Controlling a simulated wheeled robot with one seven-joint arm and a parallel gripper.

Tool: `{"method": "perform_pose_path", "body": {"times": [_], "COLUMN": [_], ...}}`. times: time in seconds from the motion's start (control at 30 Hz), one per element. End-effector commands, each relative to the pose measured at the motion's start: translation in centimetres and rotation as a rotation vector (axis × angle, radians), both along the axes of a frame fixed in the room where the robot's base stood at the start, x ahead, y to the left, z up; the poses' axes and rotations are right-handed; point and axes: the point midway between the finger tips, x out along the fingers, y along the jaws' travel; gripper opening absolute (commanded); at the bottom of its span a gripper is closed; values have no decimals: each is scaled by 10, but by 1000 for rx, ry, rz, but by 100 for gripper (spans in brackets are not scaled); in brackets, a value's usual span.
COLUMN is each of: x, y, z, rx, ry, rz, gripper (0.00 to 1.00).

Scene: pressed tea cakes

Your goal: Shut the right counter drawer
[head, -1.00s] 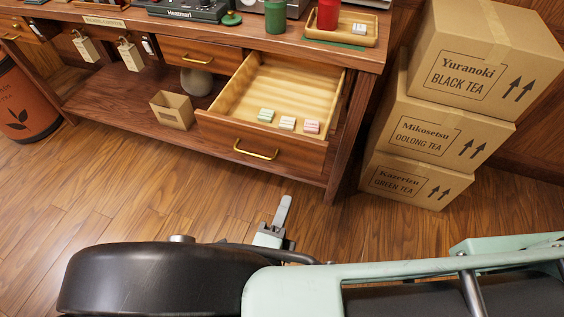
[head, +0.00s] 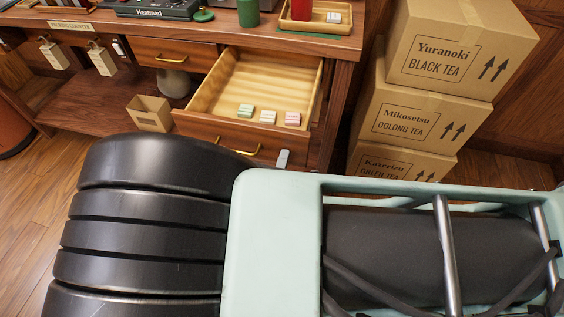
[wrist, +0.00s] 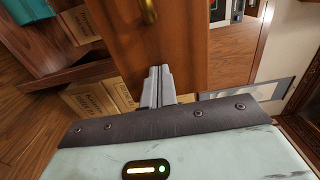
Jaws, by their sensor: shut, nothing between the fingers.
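The right counter drawer (head: 195,127) stands pulled out, with a brass handle (head: 224,146) on its front, partly hidden by my arm. Green, white and pink wrapped pieces (head: 268,116) lie inside it. My gripper (head: 283,158) is shut and empty, its tip just showing over the right end of the drawer front. In the wrist view the shut fingers (wrist: 157,82) point at the wooden drawer front (wrist: 180,45), with the handle (wrist: 148,11) beyond them. I cannot tell whether the tips touch the wood.
Stacked tea cartons (head: 420,115) stand right of the counter. A small open box (head: 151,113) sits on the lower shelf left of the drawer. A tray (head: 300,24) with a red canister is on the countertop. My arm hides much of the floor.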

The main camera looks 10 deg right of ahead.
Motion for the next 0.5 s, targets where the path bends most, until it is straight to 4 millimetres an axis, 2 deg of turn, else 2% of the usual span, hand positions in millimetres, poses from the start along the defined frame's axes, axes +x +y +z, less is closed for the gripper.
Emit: {"method": "perform_pose_path", "body": {"times": [0.27,0.37,0.5], "x": [12,25,54], "y": [-5,-10,-21], "z": [1,1,2], "rx": [0,-2,-2], "ry": [-1,0,-2], "rz": [-4,-4,-5], "gripper": [0,0,0]}}
